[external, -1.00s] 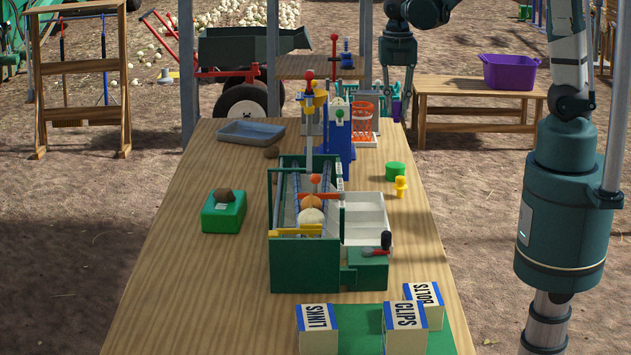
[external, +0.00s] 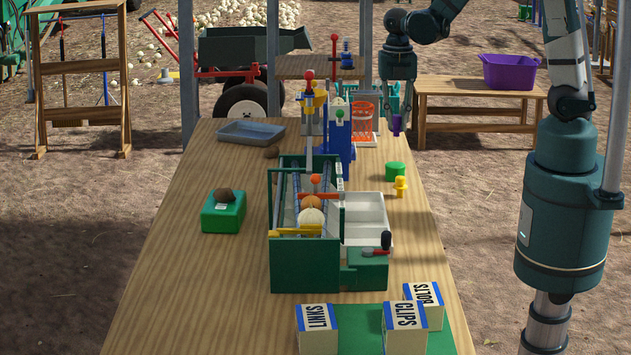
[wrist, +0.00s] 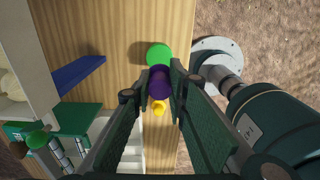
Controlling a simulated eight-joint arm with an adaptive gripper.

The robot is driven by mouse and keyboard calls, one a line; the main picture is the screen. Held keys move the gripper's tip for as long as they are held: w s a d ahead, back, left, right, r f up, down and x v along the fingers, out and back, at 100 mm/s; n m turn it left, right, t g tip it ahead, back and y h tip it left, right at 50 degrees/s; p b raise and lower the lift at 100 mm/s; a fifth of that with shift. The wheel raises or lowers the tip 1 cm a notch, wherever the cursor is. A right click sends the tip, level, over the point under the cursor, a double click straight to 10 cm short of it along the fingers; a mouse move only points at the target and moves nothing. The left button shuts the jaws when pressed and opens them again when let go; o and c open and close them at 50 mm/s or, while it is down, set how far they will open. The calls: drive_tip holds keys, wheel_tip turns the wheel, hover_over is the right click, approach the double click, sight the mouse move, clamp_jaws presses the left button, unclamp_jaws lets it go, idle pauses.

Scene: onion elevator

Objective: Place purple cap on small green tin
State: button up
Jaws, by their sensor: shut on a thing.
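The small green tin (external: 395,172) stands on the right side of the wooden table, and it also shows in the wrist view (wrist: 158,53). The purple cap (external: 396,125) is between the fingers of my gripper (external: 397,112), held above the table behind the tin in the external view. In the wrist view the purple cap (wrist: 159,84) sits between the fingertips of my gripper (wrist: 160,80), just below the green tin in the picture. The cap and tin are apart in the external view.
A yellow peg-like piece (external: 401,187) stands close in front of the tin. A white tray (external: 375,210) and green sorting machine (external: 305,262) are to the left and front. An orange mesh basket (external: 362,120) stands behind left. Bare table lies right of the tin.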

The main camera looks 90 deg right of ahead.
sight(396, 134)
drive_tip(key=shift+f, duration=2.25)
drive_tip(key=shift+f, duration=0.1)
drive_tip(key=shift+f+b, duration=0.45)
drive_tip(key=shift+f, duration=1.55)
drive_tip(key=shift+f, duration=0.1)
drive_tip(key=o, duration=0.8)
drive_tip(key=shift+c, duration=0.2)
drive_tip(key=shift+r, duration=0.2)
drive_tip(key=shift+r+p, duration=0.7)
drive_tip(key=shift+r, duration=5.25)
